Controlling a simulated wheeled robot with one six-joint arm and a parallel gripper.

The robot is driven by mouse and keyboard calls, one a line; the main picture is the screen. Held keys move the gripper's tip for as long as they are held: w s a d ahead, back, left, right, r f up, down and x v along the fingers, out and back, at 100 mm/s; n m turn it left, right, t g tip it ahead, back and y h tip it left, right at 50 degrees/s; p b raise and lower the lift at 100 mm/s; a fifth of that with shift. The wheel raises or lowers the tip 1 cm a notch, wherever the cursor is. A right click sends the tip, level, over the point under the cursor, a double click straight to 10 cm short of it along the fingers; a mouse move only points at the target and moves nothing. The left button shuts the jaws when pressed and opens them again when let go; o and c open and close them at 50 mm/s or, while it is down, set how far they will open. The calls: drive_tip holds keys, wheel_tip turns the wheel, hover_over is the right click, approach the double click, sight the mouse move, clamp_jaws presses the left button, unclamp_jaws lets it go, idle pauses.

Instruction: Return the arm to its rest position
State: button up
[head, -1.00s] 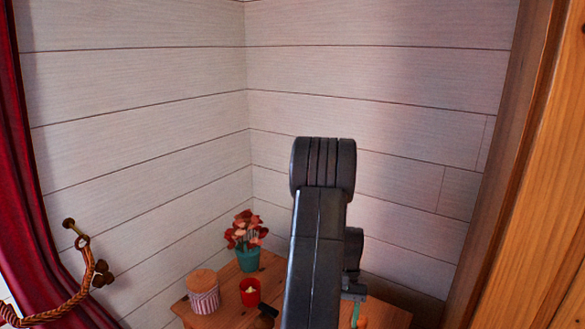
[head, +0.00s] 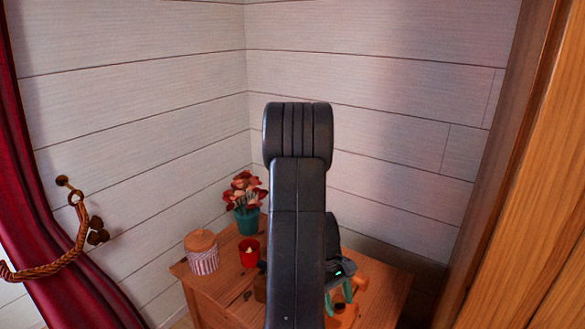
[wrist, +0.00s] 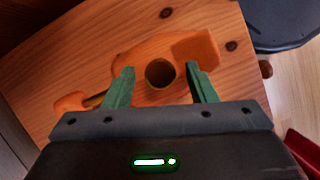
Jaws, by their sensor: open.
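My arm (head: 298,220) stands upright in the middle of the head view, with its upper joint bent over in front of the white wall. My gripper (head: 338,298) is low behind the arm, partly hidden by it, with its green fingers pointing down over the wooden table. In the wrist view, my gripper (wrist: 160,72) has its two fingers wide apart with nothing held between them. Below the fingers lies an orange wooden object (wrist: 195,48) with a dark round spot near it. Whether the fingers touch it I cannot tell.
On the wooden table (head: 225,305) stand a striped jar (head: 203,258) with a lid, a red candle cup (head: 249,252) and a teal flower pot (head: 247,221). A red curtain (head: 45,230) hangs at left. A wooden panel (head: 540,180) stands close at right.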

drive_tip(key=n+b, duration=0.1)
drive_tip(key=n, duration=0.1)
drive_tip(key=n+t+h+b, duration=0.1)
drive_tip(key=n+b, duration=0.1)
drive_tip(key=n+t+b, duration=0.1)
drive_tip(key=n+b, duration=0.1)
drive_tip(key=shift+s+a+f, duration=0.1)
drive_tip(key=shift+s+f, duration=0.05)
drive_tip(key=shift+f, duration=0.1)
drive_tip(key=shift+r+n+t+h+b, duration=0.25)
drive_tip(key=shift+n+t+h+b, duration=0.15)
drive_tip(key=shift+n+b, duration=0.75)
